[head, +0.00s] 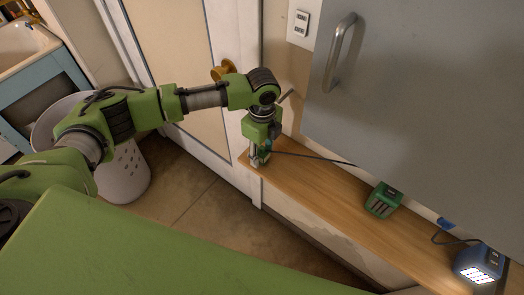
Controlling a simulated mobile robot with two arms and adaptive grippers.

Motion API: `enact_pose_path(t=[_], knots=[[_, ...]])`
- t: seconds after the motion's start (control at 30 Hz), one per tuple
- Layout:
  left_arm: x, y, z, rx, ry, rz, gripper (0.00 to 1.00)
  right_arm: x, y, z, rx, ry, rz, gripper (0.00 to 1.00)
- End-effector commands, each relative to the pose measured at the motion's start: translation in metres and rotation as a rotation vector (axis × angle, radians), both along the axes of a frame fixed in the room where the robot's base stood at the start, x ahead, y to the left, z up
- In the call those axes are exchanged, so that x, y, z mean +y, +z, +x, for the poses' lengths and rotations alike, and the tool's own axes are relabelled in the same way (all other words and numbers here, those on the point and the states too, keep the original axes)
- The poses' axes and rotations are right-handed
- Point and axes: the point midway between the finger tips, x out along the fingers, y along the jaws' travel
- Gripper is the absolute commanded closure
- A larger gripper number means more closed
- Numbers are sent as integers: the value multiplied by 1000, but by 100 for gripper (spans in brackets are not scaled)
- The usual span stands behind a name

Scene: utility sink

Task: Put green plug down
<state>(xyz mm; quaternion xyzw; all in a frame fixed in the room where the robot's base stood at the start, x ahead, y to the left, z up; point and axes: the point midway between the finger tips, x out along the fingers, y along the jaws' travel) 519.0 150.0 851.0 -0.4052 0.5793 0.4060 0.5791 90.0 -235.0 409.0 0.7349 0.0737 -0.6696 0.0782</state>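My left gripper (259,158) points down at the left end of the wooden shelf (325,196). It appears shut on the green plug (267,146), of which only a small green-teal part shows between and beside the fingers. A dark cable runs from there to the right, toward the grey panel. The gripper and plug are at or just above the shelf top; contact is too small to tell. A green box (383,199) with dark slots stands farther right on the shelf. My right gripper is out of view.
A blue device (480,264) with a lit white face sits at the shelf's right end. A large grey panel (430,90) with a metal handle (341,52) overhangs the shelf. A white perforated basket (122,172) stands on the floor at left. Shelf between gripper and green box is mostly clear.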

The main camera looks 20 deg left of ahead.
Motion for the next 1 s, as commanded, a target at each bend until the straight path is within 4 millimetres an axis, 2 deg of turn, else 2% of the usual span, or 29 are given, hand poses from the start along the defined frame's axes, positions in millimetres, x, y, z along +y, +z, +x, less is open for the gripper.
enact_pose_path(t=[0.27, 0.37, 0.7, 0.83, 1.0], knots=[[0, 6, 1, -2, 0, 0, 60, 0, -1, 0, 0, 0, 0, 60], [0, 19, 1, -4, -1, -1, 60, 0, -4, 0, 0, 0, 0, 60], [0, 90, 2, -5, 0, -1, 60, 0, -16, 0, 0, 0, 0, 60], [0, 110, 1, -3, 1, -1, 60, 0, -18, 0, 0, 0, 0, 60], [0, 121, 0, 0, 0, -1, 60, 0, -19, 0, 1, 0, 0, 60]])
